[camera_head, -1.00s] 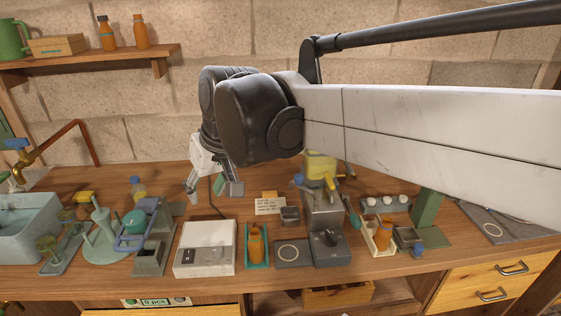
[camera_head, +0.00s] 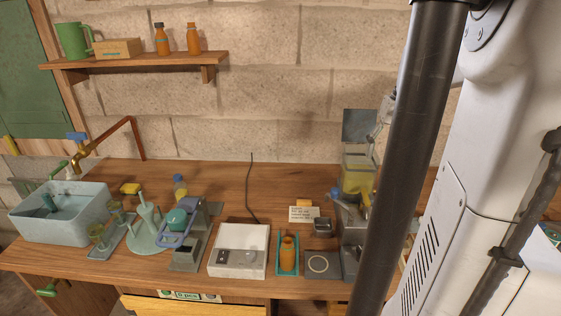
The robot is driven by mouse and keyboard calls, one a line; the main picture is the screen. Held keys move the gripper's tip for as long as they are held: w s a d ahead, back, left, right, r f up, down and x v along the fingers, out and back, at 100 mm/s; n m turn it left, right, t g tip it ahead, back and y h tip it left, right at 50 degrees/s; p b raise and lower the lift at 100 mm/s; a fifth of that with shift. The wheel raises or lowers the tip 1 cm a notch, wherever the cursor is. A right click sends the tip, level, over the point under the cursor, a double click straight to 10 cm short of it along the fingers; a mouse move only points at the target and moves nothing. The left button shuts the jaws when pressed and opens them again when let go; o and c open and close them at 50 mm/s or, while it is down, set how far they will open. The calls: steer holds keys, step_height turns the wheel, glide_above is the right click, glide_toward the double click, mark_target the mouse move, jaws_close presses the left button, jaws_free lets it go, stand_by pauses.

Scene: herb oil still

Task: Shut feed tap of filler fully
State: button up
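The filler (camera_head: 352,235) is a grey machine at the right of the bench, with a clear hopper (camera_head: 357,163) holding yellow liquid on top. A grey square plate (camera_head: 360,125) stands upright above the hopper. A blue knob (camera_head: 334,193) sits at the filler's left side. A yellow lever-like part shows at its front (camera_head: 367,187); I cannot tell which of these is the feed tap or how far it is turned. My black and white arm covers the filler's right side.
An orange bottle (camera_head: 288,251) in a teal holder and a white scale-like box (camera_head: 239,252) stand left of the filler. A note card (camera_head: 303,214) is behind. A sink (camera_head: 60,217) is far left.

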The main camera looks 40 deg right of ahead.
mark_target(367, 195)
steer(key=f, duration=1.3)
steer(key=shift+w+a+f+p, duration=0.25)
steer(key=shift+a+f+p, duration=0.05)
steer(key=shift+a+f, duration=0.1)
jaws_close()
